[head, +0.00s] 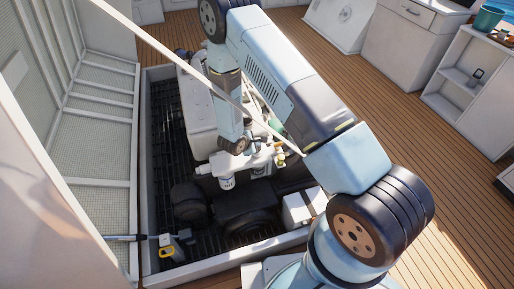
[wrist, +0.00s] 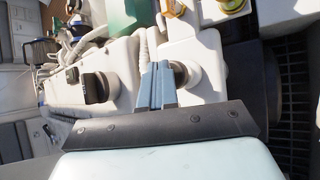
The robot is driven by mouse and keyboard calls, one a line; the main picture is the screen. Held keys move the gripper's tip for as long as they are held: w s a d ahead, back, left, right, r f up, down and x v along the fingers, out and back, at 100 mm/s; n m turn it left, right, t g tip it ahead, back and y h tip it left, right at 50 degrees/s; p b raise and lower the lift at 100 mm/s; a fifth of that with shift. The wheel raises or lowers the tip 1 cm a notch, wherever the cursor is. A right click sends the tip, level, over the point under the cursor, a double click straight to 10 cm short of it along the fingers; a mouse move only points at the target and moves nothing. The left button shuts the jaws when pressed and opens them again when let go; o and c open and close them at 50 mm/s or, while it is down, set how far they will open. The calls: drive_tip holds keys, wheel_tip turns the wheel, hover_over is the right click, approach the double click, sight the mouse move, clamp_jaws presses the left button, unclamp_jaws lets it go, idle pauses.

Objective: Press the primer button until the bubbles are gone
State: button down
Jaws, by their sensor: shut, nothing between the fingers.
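My gripper (wrist: 160,70) is shut and empty, its two blue-grey fingers side by side. In the wrist view the fingertips are beside a dark round knob (wrist: 181,73) on a white housing (wrist: 207,62). The knob may be the primer button; I cannot tell whether the fingers touch it. A second dark cylindrical part (wrist: 95,88) sits further left. In the head view my arm reaches down into the open engine hatch, over the white filter assembly (head: 227,182); the fingertips there are hard to make out. No bubbles can be made out in either view.
The hatch rim (head: 225,259) surrounds the engine bay, with a raised lid (head: 98,125) on the left. A thin pale strut crosses above the bay, close to my arm. Hoses and a green part (wrist: 130,14) lie beyond the fingers.

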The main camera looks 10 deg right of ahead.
drive_tip(key=shift+f, duration=0.65)
idle(0.7)
drive_tip(key=shift+r, duration=1.3)
drive_tip(key=shift+r, duration=2.5)
